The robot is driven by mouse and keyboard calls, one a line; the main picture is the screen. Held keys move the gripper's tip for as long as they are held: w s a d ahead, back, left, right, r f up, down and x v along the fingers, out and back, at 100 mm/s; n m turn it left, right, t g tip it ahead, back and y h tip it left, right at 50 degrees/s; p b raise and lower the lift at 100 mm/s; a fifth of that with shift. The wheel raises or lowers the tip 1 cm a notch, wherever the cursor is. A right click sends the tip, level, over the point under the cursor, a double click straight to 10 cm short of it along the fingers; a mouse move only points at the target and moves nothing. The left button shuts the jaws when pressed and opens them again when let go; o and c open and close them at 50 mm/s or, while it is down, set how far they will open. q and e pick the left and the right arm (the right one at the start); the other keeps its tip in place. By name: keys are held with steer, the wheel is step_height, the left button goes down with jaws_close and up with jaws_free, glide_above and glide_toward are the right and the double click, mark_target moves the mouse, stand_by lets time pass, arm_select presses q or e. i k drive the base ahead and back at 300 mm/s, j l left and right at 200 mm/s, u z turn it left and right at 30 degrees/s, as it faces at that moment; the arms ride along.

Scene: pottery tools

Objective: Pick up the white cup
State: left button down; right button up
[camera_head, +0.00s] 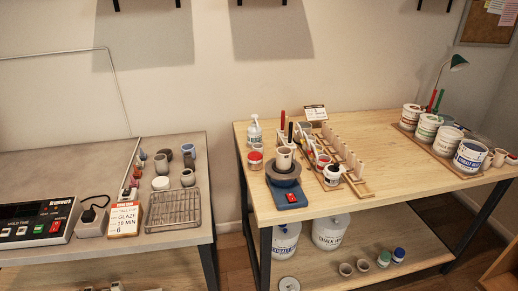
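A pale, off-white cup (284,159) stands upright on a round grey turntable (283,176) with a blue base (290,197), near the left front of the wooden table. It is the likeliest white cup, though other small pale vessels are in view. Neither of my grippers is in view.
A wooden rack (352,165) with tools and a white jar (332,175) stand right of the cup. A pump bottle (255,132) and a red-lidded jar (255,160) are at its left. Labelled buckets (472,156) line the right. The table's front middle is clear.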

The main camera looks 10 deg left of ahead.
mark_target(258, 147)
steer(key=i+j+u, duration=0.15)
steer(key=u, duration=0.3)
steer(key=i+u, duration=0.2)
steer(key=u, duration=0.25)
steer(key=i+u, duration=0.25)
steer(key=u, duration=0.2)
steer(key=i, duration=0.3)
